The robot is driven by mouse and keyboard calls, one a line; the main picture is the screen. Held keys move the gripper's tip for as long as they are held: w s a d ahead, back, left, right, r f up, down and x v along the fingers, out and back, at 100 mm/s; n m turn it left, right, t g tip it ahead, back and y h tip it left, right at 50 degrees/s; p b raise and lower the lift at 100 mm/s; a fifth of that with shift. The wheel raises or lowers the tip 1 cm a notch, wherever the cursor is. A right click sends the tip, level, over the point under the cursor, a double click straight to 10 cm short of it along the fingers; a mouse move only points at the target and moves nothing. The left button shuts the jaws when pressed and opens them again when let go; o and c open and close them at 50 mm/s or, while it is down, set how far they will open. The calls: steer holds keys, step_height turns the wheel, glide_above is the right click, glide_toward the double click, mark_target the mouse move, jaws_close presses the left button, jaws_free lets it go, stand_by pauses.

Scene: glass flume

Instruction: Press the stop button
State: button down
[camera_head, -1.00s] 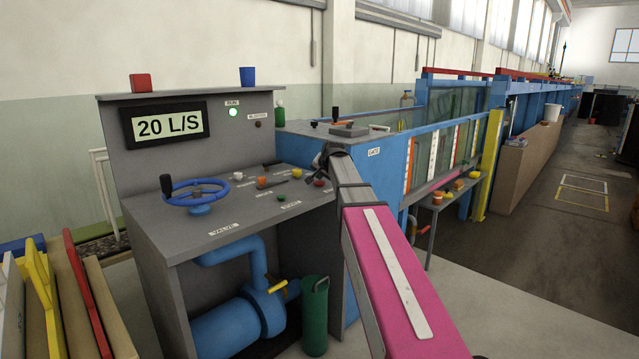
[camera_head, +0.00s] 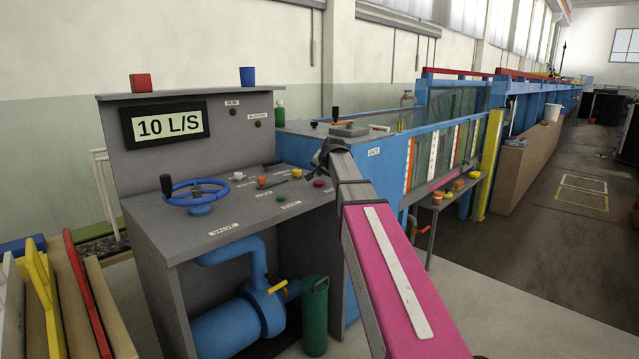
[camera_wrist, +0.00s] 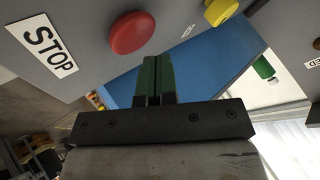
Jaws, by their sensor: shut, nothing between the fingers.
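The red stop button (camera_head: 318,183) sits on the sloped desk of the grey control console (camera_head: 130,240), near its right edge. In the wrist view the round red button (camera_wrist: 132,32) is just above and left of my fingertips, beside a white STOP label (camera_wrist: 50,45). My gripper (camera_head: 322,160) is above the right end of the desk. In the wrist view my gripper (camera_wrist: 158,62) has its green fingers together and empty, apart from the button in the picture. The display (camera_head: 166,125) reads 10 L/S. The run lamp (camera_head: 233,112) is dark.
A yellow button (camera_head: 297,173), an orange knob (camera_head: 261,181) and a blue handwheel (camera_head: 196,193) share the desk. The blue flume (camera_head: 385,160) stands close on the right. A green cylinder (camera_head: 315,315) stands below the desk. The floor at right is open.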

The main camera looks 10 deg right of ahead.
mark_target(321, 182)
steer(key=shift+r, duration=0.25)
step_height(321, 182, up, 6)
steer(key=shift+f, duration=0.1)
stand_by(0.7)
